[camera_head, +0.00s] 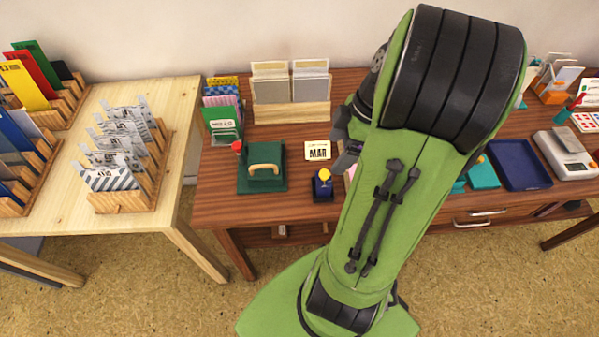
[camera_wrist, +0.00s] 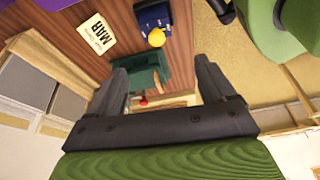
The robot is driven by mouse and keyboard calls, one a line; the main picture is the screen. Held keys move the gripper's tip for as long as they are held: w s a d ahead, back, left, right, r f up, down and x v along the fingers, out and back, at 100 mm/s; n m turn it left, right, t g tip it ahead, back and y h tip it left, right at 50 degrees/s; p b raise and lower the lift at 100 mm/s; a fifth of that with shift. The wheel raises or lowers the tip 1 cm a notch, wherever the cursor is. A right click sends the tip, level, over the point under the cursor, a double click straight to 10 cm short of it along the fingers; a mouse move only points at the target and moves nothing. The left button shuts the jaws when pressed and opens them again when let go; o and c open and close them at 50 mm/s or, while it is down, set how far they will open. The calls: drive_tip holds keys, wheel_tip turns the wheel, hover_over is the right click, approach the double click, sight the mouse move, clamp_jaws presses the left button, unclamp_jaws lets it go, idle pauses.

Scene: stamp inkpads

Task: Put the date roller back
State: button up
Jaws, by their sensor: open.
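I cannot tell for sure which thing is the date roller. A small piece with a yellow knob (camera_head: 324,175) stands on or at a navy block (camera_head: 322,189) near the desk's front edge. They also show in the wrist view, as the yellow knob (camera_wrist: 157,37) and navy block (camera_wrist: 153,14). A green pad box with a tan handle (camera_head: 264,169) lies left of them, with a red knob (camera_head: 238,147) at its back left corner. My gripper (camera_wrist: 162,75) is open, with nothing seen between its fingers. My arm hides most of it in the head view.
A "MAR" card (camera_head: 318,151) lies behind the navy block. A card rack (camera_head: 291,112) stands at the back. A blue tray (camera_head: 520,165) and a scale (camera_head: 565,153) are on the right.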

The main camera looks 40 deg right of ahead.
drive_tip(key=s+a+r+m+t+h, duration=0.1)
drive_tip(key=a+r+m, duration=0.3)
drive_tip(key=a, duration=0.5)
drive_tip(key=s+a+r+m+t+h, duration=0.2)
drive_tip(key=s+a+r+m, duration=0.2)
drive_tip(key=a, duration=0.6)
drive_tip(key=shift+r+m, duration=0.35)
drive_tip(key=shift+m, duration=0.75)
wheel_tip(320, 180, up, 11)
drive_tip(key=p, duration=1)
drive_tip(key=shift+f+p, duration=0.15)
drive_tip(key=shift+p, duration=0.15)
